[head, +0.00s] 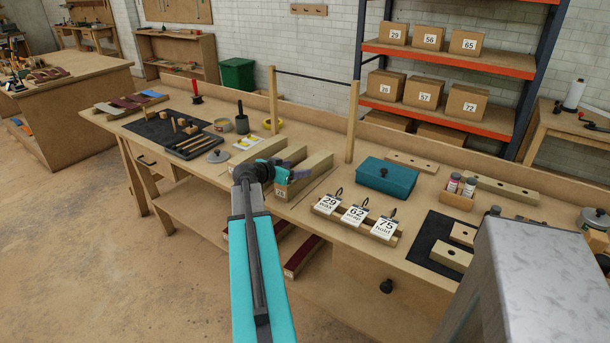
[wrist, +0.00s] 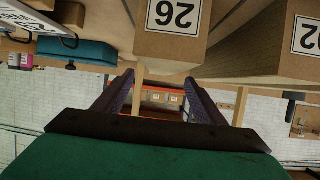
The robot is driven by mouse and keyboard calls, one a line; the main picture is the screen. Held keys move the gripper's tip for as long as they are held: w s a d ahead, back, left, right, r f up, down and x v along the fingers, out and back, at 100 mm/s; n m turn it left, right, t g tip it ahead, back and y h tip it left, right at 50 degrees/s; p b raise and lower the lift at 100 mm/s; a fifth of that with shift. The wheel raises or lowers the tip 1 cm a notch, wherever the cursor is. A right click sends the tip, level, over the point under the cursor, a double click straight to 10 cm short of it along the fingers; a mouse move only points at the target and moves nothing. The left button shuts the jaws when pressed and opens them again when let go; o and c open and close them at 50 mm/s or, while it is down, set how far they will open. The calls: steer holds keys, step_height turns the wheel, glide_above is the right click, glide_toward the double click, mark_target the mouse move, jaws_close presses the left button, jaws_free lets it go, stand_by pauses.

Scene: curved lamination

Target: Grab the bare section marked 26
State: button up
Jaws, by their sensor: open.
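The bare section marked 26 (wrist: 150,48) is a pale wooden block with a white number label on its end face, seen upside down at the top of the wrist view. In the head view it appears to be the rightmost pale length (head: 312,168) on the bench, partly hidden by my gripper (head: 284,171). My gripper (wrist: 159,98) is open, its two dark fingers apart with nothing between them. In the wrist view the fingers are clear of the section's labelled face. In the head view I cannot tell how far apart they are in depth.
Another labelled section (wrist: 265,60) lies beside it, its number cut off. Number cards 29, 62 and 75 (head: 354,215) and a teal box (head: 387,177) stand to the right on the bench. Two upright posts (head: 352,121) with a bar rise behind.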

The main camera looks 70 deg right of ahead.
mark_target(305, 165)
steer(key=shift+d, duration=0.15)
steer(key=shift+w+p+x, duration=0.1)
steer(key=shift+p+x, duration=0.3)
steer(key=shift+x, duration=0.55)
steer(key=shift+w+p+x, duration=0.15)
steer(key=shift+p+x, duration=0.25)
steer(key=shift+x, duration=0.5)
steer(key=shift+s+d+f, duration=0.15)
steer(key=shift+d+f, duration=0.1)
steer(key=shift+d, duration=0.35)
steer(key=c, duration=1.6)
steer(key=shift+r, duration=0.15)
step_height(305, 165, up, 10)
steer(key=b, duration=0.1)
